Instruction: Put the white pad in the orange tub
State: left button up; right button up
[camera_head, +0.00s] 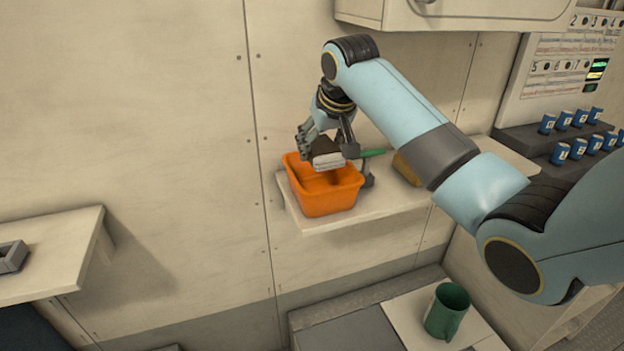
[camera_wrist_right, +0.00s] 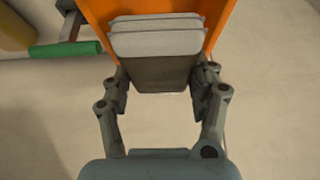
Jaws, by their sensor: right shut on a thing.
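The orange tub (camera_head: 326,196) stands on a cream wall shelf in the head view; its wall also shows in the wrist view (camera_wrist_right: 221,27). My right gripper (camera_head: 326,150) is over the tub. My left gripper is not in view.
A green-handled tool (camera_head: 371,153) lies right beside the tub, and a yellow item (camera_head: 407,169) is farther right on the shelf (camera_head: 370,213). A cabinet (camera_head: 455,12) hangs above. A green mug (camera_head: 447,311) stands on a lower surface.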

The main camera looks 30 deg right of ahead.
aim_at(331, 162)
jog(key=f, duration=0.9)
jog(key=shift+s+f+p, duration=0.2)
jog(key=shift+s+p, duration=0.05)
jog(key=shift+p, duration=0.1)
jog(key=shift+f, duration=0.1)
jog(key=o, duration=0.8)
jog(key=shift+c, duration=0.2)
jog(key=shift+s+a+r, duration=0.1)
jog(key=shift+s+r, duration=0.05)
jog(key=shift+r, duration=0.3)
jog(key=v, duration=1.1)
jog(key=shift+s+r, duration=0.1)
jog(key=shift+r, duration=0.05)
jog(key=shift+s, duration=0.1)
